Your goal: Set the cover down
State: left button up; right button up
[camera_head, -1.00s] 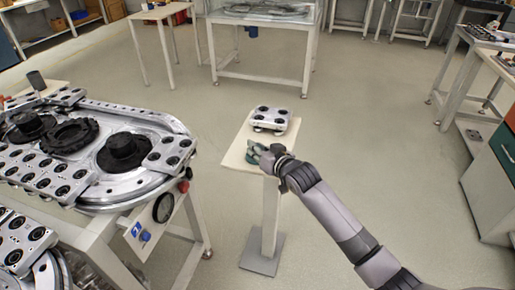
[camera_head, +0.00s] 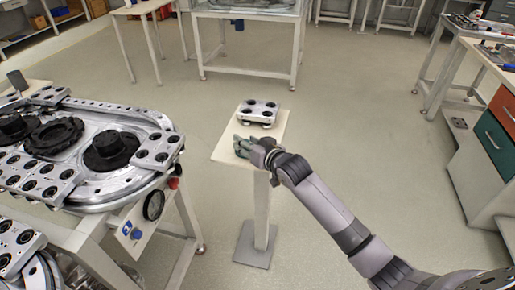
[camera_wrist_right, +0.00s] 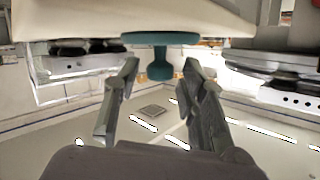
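A teal cover (camera_wrist_right: 160,39) with a flat disc and a stubby knob shows in the right wrist view, which appears upside down. Its disc lies against a pale tabletop (camera_wrist_right: 90,22). The fingers of my right gripper (camera_wrist_right: 160,68) stand apart on either side of the knob, with gaps visible on both sides. In the head view my right gripper (camera_head: 254,149) is low over the front left of the small pedestal table (camera_head: 275,131). The teal cover (camera_head: 240,146) is partly hidden by the gripper there. My left gripper is not in view.
A silver carriage with black rounds (camera_head: 258,113) stands on the pedestal table, just behind my right gripper. A ring track (camera_head: 104,180) on a workbench fills the left. Drawers (camera_head: 492,140) stand at the right. Open floor (camera_head: 345,120) lies between.

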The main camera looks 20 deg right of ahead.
jog(key=v, duration=1.1)
jog(key=shift+s, duration=0.2)
jog(key=shift+d, duration=0.1)
